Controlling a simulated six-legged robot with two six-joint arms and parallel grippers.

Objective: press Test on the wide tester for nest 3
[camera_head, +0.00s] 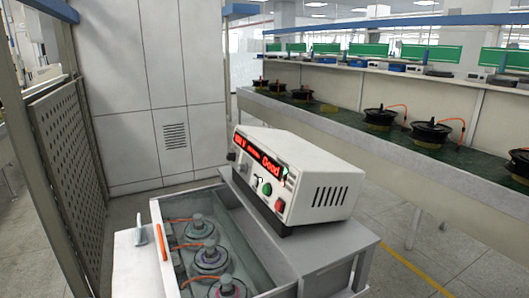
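The wide tester (295,178) is a white box on a dark base, standing on a grey cabinet to the right of the nests. Its front shows a red lit display (258,156) whose right part reads "Good". Below the display are a green button (267,188), a red button (279,205) and a dark knob (243,169); their labels are too small to read. Left of the tester, an open grey tray (157,214) holds hub motors in a row, including a middle one (210,258) with an orange cable (187,246). The nearest motor is cut by the bottom edge. Neither gripper is in view.
A small light grey lever-like part (140,229) stands on the tray's left side. A long bench (420,165) with black motors runs along the right. A perforated panel (68,170) and a tall grey cabinet (150,90) stand at left. Floor is free between tester and bench.

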